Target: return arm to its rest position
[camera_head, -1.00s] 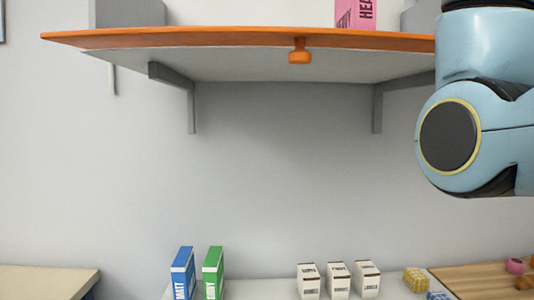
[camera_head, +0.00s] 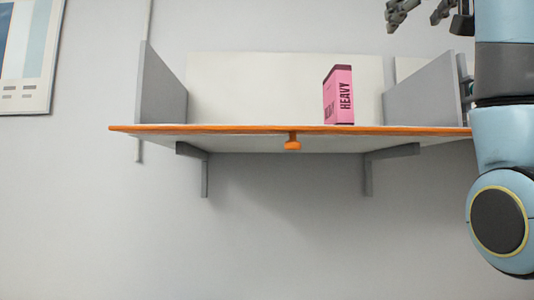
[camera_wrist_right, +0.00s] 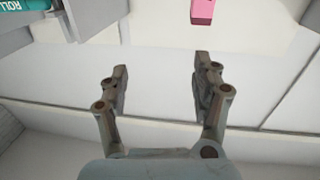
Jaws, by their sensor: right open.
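My right arm rises along the right edge of the head view, its blue links beside the shelf's right end. My right gripper (camera_head: 418,14) is at the top right of the head view, above shelf height, its fingers pointing left. In the right wrist view the right gripper (camera_wrist_right: 157,82) shows two fingers spread apart with nothing between them. It is open and empty. My left gripper is in neither view.
A wall shelf (camera_head: 240,130) with an orange front edge and orange knob (camera_head: 292,141) has grey side panels. A pink box marked HEAVY (camera_head: 339,95) stands on it, also in the right wrist view (camera_wrist_right: 202,11). A framed picture (camera_head: 27,55) hangs left.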

